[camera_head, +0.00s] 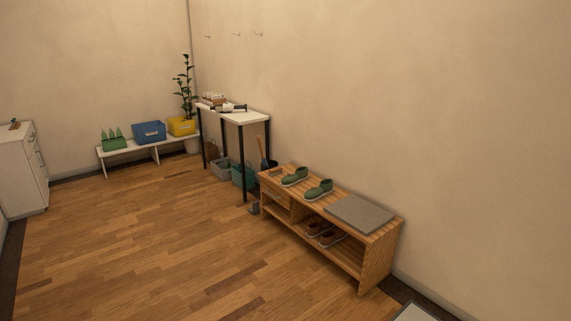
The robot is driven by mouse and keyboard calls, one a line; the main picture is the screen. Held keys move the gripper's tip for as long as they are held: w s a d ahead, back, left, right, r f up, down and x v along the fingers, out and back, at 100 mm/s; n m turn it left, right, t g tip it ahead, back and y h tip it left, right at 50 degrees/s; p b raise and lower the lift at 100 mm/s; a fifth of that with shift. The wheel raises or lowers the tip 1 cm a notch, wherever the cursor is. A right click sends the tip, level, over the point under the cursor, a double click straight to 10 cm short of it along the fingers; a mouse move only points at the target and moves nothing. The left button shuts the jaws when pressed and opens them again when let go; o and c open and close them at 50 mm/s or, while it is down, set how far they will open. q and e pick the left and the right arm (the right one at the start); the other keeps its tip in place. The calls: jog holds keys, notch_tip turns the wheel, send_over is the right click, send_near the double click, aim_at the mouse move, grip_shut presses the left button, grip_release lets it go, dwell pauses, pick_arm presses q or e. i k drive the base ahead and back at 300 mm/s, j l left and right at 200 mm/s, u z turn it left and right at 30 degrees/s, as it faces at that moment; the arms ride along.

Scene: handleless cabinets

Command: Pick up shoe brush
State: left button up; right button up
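A small brown object (275,172), perhaps the shoe brush, lies on the left end of the wooden shoe bench (378,237). It is too small to be sure. Two green shoes (318,190) stand beside it on the bench top, with a grey cushion (360,213) at the right end. Brown shoes (333,237) stand on the shelf below. Neither of my grippers is in view.
A narrow white table (245,117) with dark legs stands behind the bench, with bins (221,170) beneath. A low white bench (127,149) holds a blue box (149,132) and a yellow box (181,125). A white cabinet (20,175) stands left. The middle floor is clear.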

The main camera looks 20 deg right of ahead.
aim_at(275, 171)
jog(key=i+l, duration=0.25)
jog(key=i, duration=0.2)
jog(key=i+l+z, duration=0.1)
jog(key=i+l, duration=0.15)
jog(key=i, duration=0.2)
jog(key=i+l, duration=0.25)
jog(key=i, duration=0.2)
jog(key=i+l, duration=0.2)
jog(key=i, duration=0.3)
jog(key=i+l+z, duration=0.1)
jog(key=i+l, duration=0.15)
jog(key=i, duration=0.2)
jog(key=i+l, duration=0.15)
jog(key=i, duration=0.3)
jog(key=i+j, duration=0.2)
jog(key=i, duration=0.2)
jog(key=i+j+z, duration=0.15)
jog(key=i, duration=0.25)
jog(key=i+j, duration=0.3)
jog(key=i+z, duration=0.05)
jog(key=i, duration=0.05)
